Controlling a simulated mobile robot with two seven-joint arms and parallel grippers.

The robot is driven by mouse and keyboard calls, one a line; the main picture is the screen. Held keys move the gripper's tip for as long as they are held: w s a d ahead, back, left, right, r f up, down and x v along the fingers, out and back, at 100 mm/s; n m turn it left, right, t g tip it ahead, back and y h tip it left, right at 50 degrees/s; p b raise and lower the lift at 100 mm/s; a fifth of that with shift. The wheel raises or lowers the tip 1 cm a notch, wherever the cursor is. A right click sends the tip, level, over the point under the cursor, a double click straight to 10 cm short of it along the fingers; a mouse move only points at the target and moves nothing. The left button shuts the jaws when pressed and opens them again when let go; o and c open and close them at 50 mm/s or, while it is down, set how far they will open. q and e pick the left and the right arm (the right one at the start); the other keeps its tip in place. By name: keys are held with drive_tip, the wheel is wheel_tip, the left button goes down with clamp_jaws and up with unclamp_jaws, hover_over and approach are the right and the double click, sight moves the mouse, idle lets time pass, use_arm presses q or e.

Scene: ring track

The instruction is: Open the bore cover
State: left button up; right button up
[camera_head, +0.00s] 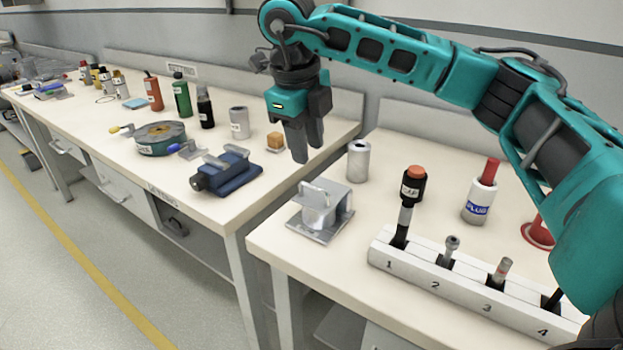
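A silver metal fixture (322,212) stands on a flat plate at the left front of the near table. It has a rounded block and a raised bent tab or handle on its upper left. It looks most like the part with the bore cover, but no label shows and I cannot tell the cover's position. My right gripper (305,153) hangs fingers-down above and behind the fixture in the picture, apart from it. Nothing shows in its fingers. They overlap in this view, so their gap is unclear. My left gripper is out of view.
A grey can (358,161) stands behind the fixture. A white numbered rack (435,272) holds several tools at right. A white and red plug bottle (480,192) stands behind it. A blue vise (227,174) sits on the far table, across a gap.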

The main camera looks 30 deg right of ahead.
sight(313, 186)
drive_tip(key=f, duration=0.2)
drive_tip(key=d+f, duration=0.1)
drive_tip(key=f, duration=0.2)
drive_tip(key=f+b, duration=0.1)
drive_tip(key=f, duration=0.1)
drive_tip(key=shift+w+d+f, duration=0.2)
drive_tip(key=shift+w+f, duration=0.1)
drive_tip(key=shift+f, duration=0.1)
drive_tip(key=shift+c, duration=0.2)
clamp_jaws()
idle(0.8)
